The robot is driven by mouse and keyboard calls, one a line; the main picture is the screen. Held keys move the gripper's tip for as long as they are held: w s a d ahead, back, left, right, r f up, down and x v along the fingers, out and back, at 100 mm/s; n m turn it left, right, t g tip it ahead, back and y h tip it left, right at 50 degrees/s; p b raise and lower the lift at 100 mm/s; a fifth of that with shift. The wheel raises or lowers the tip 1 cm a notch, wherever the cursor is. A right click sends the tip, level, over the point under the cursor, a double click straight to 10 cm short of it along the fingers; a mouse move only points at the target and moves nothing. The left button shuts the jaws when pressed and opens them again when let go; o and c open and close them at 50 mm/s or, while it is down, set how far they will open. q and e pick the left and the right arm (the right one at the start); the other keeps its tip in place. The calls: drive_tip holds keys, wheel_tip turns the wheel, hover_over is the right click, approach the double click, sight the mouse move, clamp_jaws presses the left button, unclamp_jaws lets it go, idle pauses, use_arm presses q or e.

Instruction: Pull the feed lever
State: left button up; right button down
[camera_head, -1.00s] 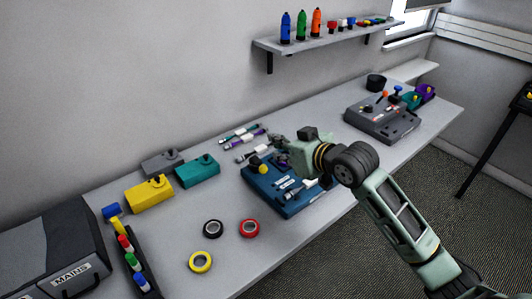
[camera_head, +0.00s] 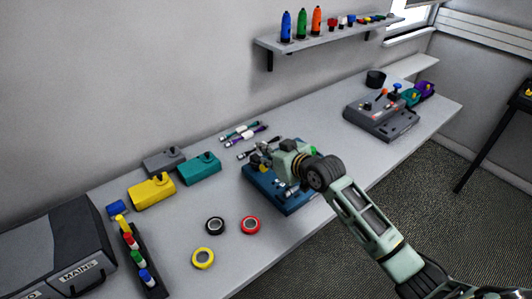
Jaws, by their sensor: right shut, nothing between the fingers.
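A blue panel box (camera_head: 262,183) sits in the middle of the bench, with small light fittings on its top. My right gripper (camera_head: 262,161) is over the back left part of this box, its fingers small and dark and shut with nothing held. The box's yellow-knobbed lever is now largely hidden around the fingers, and I cannot tell whether they touch it. My right wrist covers the box's back right part. No label shows which control is the feed lever. My left gripper is not in view.
A grey control box (camera_head: 381,124) with small levers stands at the right. Yellow (camera_head: 152,191), teal (camera_head: 198,168) and grey (camera_head: 163,161) boxes stand at the left. Tape rolls (camera_head: 203,258) lie in front, and cable pieces (camera_head: 250,145) lie behind the blue box. A shelf (camera_head: 330,38) hangs above.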

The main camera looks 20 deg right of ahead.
drive_tip(key=s+f+t+b, duration=0.1)
drive_tip(key=b, duration=0.3)
drive_tip(key=s+d+f+t+y+b, duration=0.1)
drive_tip(key=f+t+b, duration=0.1)
drive_tip(key=b, duration=0.2)
drive_tip(key=s+f+t+b, duration=0.1)
drive_tip(key=f+b, duration=0.1)
drive_tip(key=b, duration=0.1)
drive_tip(key=shift+s+d+f+b, duration=0.2)
drive_tip(key=shift+s+f+b, duration=0.05)
drive_tip(key=shift+s+b, duration=0.15)
drive_tip(key=shift+s+d+f, duration=0.1)
drive_tip(key=shift+s+f, duration=0.15)
drive_tip(key=shift+f, duration=0.35)
idle(0.8)
